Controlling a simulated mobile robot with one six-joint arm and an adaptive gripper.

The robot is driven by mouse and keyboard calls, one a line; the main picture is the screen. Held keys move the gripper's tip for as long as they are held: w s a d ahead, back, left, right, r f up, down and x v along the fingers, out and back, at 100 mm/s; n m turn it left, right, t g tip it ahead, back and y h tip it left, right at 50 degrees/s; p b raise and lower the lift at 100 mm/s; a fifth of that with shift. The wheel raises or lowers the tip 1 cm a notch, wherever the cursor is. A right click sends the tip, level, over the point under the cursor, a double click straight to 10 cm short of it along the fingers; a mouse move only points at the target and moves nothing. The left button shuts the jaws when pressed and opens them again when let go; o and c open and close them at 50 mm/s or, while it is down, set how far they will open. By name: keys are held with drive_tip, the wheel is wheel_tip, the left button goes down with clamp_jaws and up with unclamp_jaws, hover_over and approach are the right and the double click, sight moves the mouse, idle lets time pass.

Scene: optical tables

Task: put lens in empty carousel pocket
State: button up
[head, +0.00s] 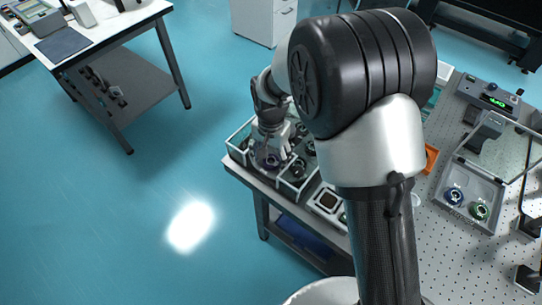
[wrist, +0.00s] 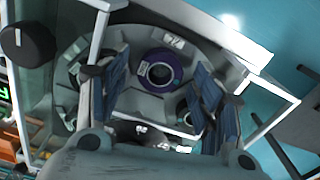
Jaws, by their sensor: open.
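The carousel (wrist: 215,62) is a grey disc with pockets and small white number labels, inside a clear box with white edges. A purple ring-shaped lens (wrist: 160,72) sits on the carousel at a numbered position; it also shows in the head view (head: 267,161), partly covered by my gripper. My gripper (wrist: 162,88) is open, its blue-grey fingers on either side of the purple lens in the wrist view; I cannot tell any contact. In the head view my gripper (head: 271,147) is over the box. Other carousel pockets are partly hidden by the fingers.
White box walls (head: 243,127) stand close around my gripper. A tray (head: 489,180) with a blue lens (head: 454,196) and a green lens (head: 479,210) lies on the perforated table at right. A dark square holder (head: 328,201) stands beside the box. Open floor lies left.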

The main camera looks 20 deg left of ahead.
sight(271, 160)
drive_tip(key=d+r+t+p, duration=0.1)
drive_tip(key=d+r+p, duration=0.15)
drive_tip(key=r, duration=0.75)
drive_tip(key=d+r+p, duration=0.1)
drive_tip(key=d+r, duration=0.3)
drive_tip(key=r, duration=0.5)
drive_tip(key=s+d+r+n+t, duration=0.1)
drive_tip(key=s+d+r, duration=0.45)
drive_tip(key=d, duration=0.25)
drive_tip(key=s+d+r+t, duration=0.1)
drive_tip(key=s+d+r, duration=0.3)
drive_tip(key=s+d, duration=0.35)
drive_tip(key=s+d+n+t, duration=0.1)
drive_tip(key=s+d, duration=0.4)
drive_tip(key=s, duration=0.2)
drive_tip(key=shift+f+t, duration=0.3)
drive_tip(key=shift+f, duration=0.05)
drive_tip(key=shift+c, duration=0.5)
